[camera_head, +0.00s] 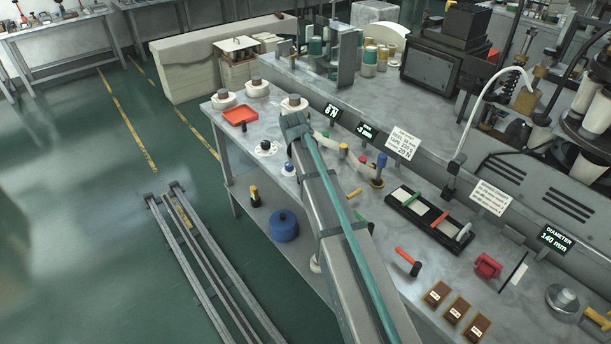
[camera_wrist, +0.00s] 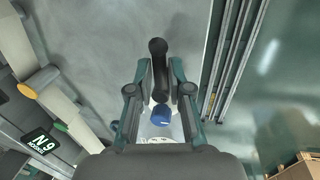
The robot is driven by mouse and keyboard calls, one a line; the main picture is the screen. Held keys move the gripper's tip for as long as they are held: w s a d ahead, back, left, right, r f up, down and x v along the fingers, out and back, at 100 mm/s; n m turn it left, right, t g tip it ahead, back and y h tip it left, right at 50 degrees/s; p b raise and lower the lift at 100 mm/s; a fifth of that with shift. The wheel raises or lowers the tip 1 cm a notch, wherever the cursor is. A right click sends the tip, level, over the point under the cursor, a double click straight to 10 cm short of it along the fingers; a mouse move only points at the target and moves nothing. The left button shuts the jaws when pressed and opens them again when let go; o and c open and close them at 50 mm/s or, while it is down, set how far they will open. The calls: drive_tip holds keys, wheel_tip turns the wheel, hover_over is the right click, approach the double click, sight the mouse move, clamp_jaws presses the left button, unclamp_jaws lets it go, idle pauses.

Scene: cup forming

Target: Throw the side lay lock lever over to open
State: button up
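In the wrist view, a black lever (camera_wrist: 158,62) with a rounded end stands between the two fingers of my gripper (camera_wrist: 159,66). The fingers are spread, one on each side of the lever. I cannot tell whether either finger touches it. A blue round knob (camera_wrist: 161,113) shows closer to my palm, above a pale base partly hidden by my gripper. In the head view, my arm covers most of this spot, and my fingers cannot be made out. A blue knob (camera_head: 288,167) on a white base shows just left of my arm.
A "6 N" sign (camera_head: 331,112) stands behind, also visible in the wrist view (camera_wrist: 40,145). Floor rails (camera_head: 205,255) lie left of the bench.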

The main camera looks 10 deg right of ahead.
drive_tip(key=shift+o, duration=1.4)
wheel_tip(320, 180, up, 12)
drive_tip(key=s+a, duration=0.1)
drive_tip(key=a, duration=0.1)
drive_tip(key=shift+f, duration=0.2)
